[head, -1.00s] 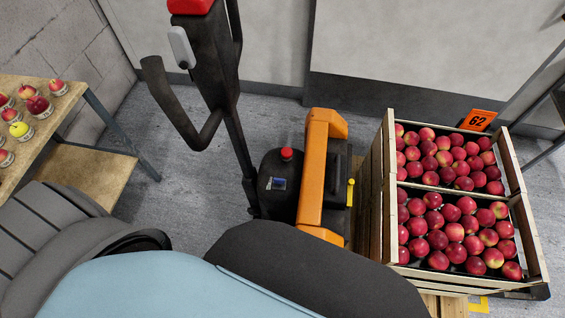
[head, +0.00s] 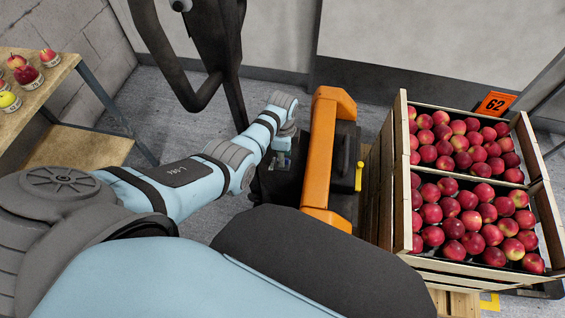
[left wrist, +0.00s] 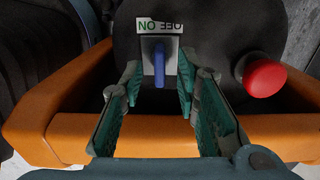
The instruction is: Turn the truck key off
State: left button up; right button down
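The blue truck key (left wrist: 159,62) stands upright in the left wrist view, in a grey plate below an ON/OFF label (left wrist: 160,24) that appears upside down. My left gripper (left wrist: 158,84) is open, with one green-padded finger on each side of the key and a visible gap to it on both sides. In the head view my left arm reaches over the black truck housing (head: 270,185), and its wrist hides the key. I cannot tell which marking the key points to. My right gripper is in neither view.
A red button (left wrist: 264,78) sits right of the key. The truck's orange frame (head: 322,150) and dark tiller (head: 212,50) are close to my arm. Crates of red apples (head: 402,200) stand to the right. A wooden table (head: 50,85) with apples is at left.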

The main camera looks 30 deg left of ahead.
pick_arm(q)
jog(key=shift+f, duration=0.8)
jog(key=shift+c, duration=0.4)
grip_shut()
